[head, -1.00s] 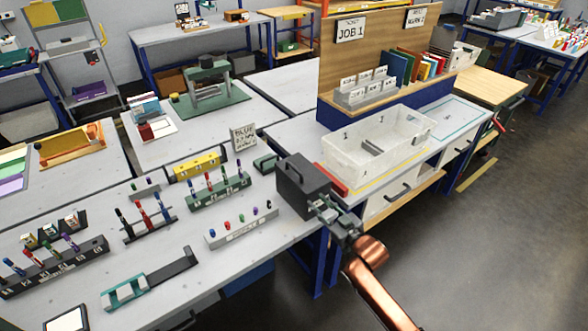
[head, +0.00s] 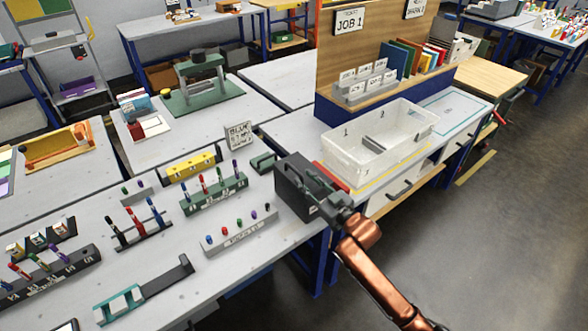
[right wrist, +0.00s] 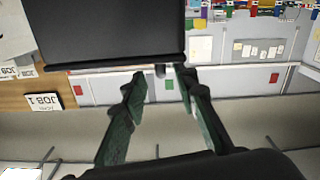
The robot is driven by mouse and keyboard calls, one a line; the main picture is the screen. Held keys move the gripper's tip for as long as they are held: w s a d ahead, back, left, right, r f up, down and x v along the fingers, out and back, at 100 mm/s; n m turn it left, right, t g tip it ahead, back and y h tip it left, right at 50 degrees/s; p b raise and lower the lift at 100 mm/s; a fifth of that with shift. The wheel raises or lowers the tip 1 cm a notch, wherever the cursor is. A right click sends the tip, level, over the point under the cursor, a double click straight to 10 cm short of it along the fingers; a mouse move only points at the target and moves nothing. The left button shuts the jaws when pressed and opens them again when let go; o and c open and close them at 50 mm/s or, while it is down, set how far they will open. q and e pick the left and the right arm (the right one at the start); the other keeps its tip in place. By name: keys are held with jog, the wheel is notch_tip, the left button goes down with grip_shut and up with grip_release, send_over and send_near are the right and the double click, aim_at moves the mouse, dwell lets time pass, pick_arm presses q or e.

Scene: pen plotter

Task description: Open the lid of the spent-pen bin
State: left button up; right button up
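The spent-pen bin (head: 296,192) is a dark grey box near the right end of the pen table in the head view. Its lid looks down. My right gripper (head: 322,196) is at the bin's right side, in front of part of it. In the right wrist view the bin (right wrist: 108,28) is a large dark panel at the top. There the fingers of my right gripper (right wrist: 165,88) are apart, with a small dark tab of the bin between and just beyond their tips. I cannot tell whether they touch it. My left gripper is not in view.
A red item (head: 331,177) lies just behind the bin. A clear tub (head: 352,166) stands to its right. A grey pen block (head: 240,234) and a green pen rack (head: 214,194) stand to its left. The floor in front of the table is open.

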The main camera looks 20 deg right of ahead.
aim_at(299, 174)
jog(key=b+x, duration=0.1)
jog(key=x, duration=0.5)
jog(key=shift+f, duration=0.1)
jog(key=shift+w+a, duration=0.1)
jog(key=shift+w, duration=0.05)
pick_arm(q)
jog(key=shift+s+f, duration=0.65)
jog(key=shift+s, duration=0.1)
pick_arm(e)
grip_shut()
